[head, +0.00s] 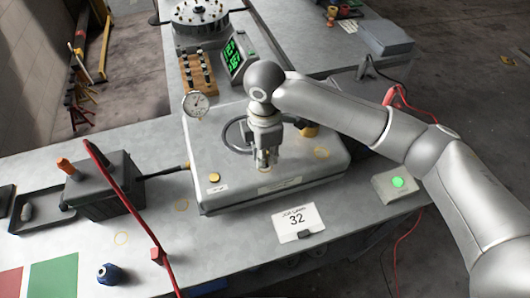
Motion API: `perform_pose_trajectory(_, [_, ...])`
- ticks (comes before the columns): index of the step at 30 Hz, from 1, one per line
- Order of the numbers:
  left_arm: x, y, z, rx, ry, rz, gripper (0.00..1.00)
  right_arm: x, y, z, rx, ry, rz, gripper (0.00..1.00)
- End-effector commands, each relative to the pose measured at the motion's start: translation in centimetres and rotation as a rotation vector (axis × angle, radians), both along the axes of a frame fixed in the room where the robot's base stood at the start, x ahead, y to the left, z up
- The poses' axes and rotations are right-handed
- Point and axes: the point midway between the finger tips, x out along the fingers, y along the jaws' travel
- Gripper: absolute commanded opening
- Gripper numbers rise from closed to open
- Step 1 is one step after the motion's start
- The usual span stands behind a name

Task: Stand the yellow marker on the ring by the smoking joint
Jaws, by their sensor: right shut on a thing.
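My right gripper (264,162) points down over the front middle of the grey metal case (225,192). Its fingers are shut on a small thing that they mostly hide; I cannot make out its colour. A yellow-brass piece (309,130) shows partly behind my right arm, and a small brass knob (214,178) sits at the case's left front; I cannot tell whether either is the marker. A thin yellow ring (322,152) is marked on the case top, right of the gripper. Other faint rings (121,238) (182,204) lie on the bench. I see no clear smoke. My left gripper is not in view.
A black box (103,190) with a red cable (130,205) stands left. A dial gauge (195,104) and green display (235,57) stand behind. A card reading 32 (297,219), a green-button box (396,184) and a blue part (109,273) are nearer.

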Motion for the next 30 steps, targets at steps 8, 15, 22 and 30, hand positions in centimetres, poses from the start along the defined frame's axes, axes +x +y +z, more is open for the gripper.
perform_pose_trajectory(8, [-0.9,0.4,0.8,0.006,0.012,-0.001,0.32,0.1,0.0,-1.3,0.002,-0.003,-0.001,0.0])
perform_pose_trajectory(15, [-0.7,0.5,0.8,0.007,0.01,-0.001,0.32,0.0,0.0,-1.6,0.002,-0.002,-0.001,0.0])
perform_pose_trajectory(22, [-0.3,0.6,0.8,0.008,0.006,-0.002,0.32,0.0,0.0,-1.5,0.002,-0.002,-0.001,0.34])
perform_pose_trajectory(30, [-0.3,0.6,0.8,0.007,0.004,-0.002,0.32,0.1,0.0,-1.4,0.002,-0.003,-0.001,0.34])
